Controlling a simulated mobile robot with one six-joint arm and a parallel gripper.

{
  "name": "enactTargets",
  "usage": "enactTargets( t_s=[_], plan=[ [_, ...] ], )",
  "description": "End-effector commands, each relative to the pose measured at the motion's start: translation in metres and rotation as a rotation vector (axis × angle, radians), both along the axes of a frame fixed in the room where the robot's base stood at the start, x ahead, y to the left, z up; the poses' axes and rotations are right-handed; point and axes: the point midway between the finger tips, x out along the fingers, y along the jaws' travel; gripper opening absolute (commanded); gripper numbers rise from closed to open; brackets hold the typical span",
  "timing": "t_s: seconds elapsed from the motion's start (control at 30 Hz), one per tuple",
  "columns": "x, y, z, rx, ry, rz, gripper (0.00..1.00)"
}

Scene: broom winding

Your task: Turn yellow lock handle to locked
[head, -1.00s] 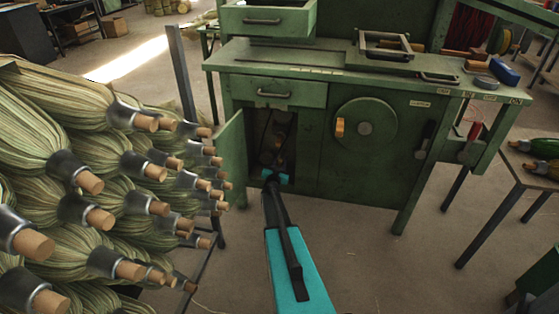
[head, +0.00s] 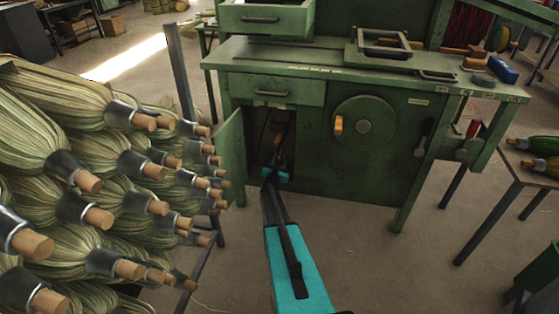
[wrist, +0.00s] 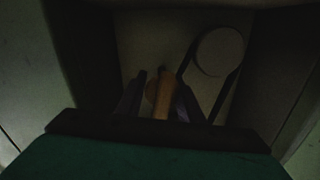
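A yellow-orange handle (wrist: 163,96) stands close to upright inside the dim compartment in the wrist view. In the head view a small orange part (head: 277,139), seemingly this handle, shows inside the open cabinet of the green machine (head: 370,165). My gripper (wrist: 160,88) reaches into that cabinet, one dark finger on each side of the handle. The fingers are apart, with a gap visible on the left; contact on the right cannot be told. In the head view my gripper (head: 272,160) is small and dark in the cabinet opening.
A pale pulley with a dark belt (wrist: 219,52) lies right of the handle. The open cabinet door (head: 231,155) stands to the left. A broom rack (head: 110,190) fills the left side. A round wheel (head: 364,127) with an orange knob is on the machine front.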

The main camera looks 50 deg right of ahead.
Motion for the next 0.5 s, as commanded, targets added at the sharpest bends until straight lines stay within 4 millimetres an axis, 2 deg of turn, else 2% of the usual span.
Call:
enactTargets(
  t_s=[0.27, 0.5],
  plan=[
    [-0.007, 0.012, 0.0, 0.001, 0.0, 0.001, 0.33],
    [-0.02, 0.033, 0.0, 0.001, 0.002, 0.002, 0.33]
  ],
)
